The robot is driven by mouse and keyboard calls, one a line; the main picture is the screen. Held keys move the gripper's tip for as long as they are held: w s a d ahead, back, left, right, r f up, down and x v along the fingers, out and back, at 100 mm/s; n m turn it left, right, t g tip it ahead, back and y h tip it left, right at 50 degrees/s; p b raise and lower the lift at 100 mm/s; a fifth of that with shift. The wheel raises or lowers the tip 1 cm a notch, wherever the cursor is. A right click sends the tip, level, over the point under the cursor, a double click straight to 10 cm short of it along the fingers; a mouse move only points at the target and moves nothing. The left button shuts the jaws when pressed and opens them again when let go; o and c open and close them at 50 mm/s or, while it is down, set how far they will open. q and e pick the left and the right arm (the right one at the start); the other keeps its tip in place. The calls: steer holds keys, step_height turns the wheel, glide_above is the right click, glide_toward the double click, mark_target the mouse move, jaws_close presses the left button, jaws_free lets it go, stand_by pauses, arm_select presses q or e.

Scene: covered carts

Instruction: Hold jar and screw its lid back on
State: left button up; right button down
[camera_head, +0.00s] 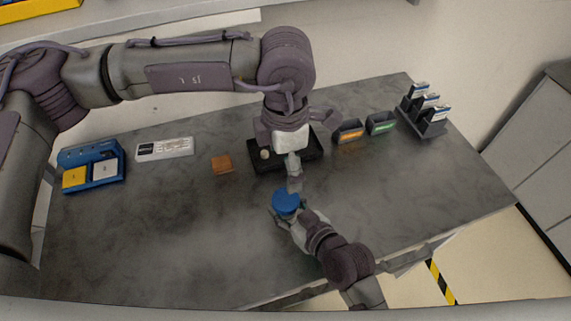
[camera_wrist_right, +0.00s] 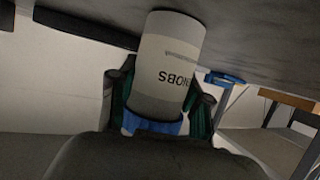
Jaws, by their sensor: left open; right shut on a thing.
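The jar (camera_wrist_right: 168,62) is pale and cylindrical with a printed label, seen upside down in the right wrist view. A blue lid (camera_head: 286,200) sits at its top end; in the right wrist view the lid shows as a blue band (camera_wrist_right: 152,123). I cannot tell how tightly it is seated. My right gripper (camera_head: 285,214) is shut on the jar, its fingers on both sides near the lid end. My left gripper (camera_head: 294,177) is open and empty, just behind the lid in the head view. Most of the jar body is hidden under the lid there.
A black tray (camera_head: 313,162) with a small pale item lies behind my left gripper. An orange-brown block (camera_head: 222,164), a labelled white plate (camera_head: 165,149) and a blue holder (camera_head: 91,166) are to the left. Small bins (camera_head: 349,131) and a dark rack (camera_head: 427,122) are right. The front-left table is clear.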

steer(key=shift+c, duration=2.2)
jaws_free()
steer(key=v, duration=1.2)
steer(key=shift+f, duration=0.15)
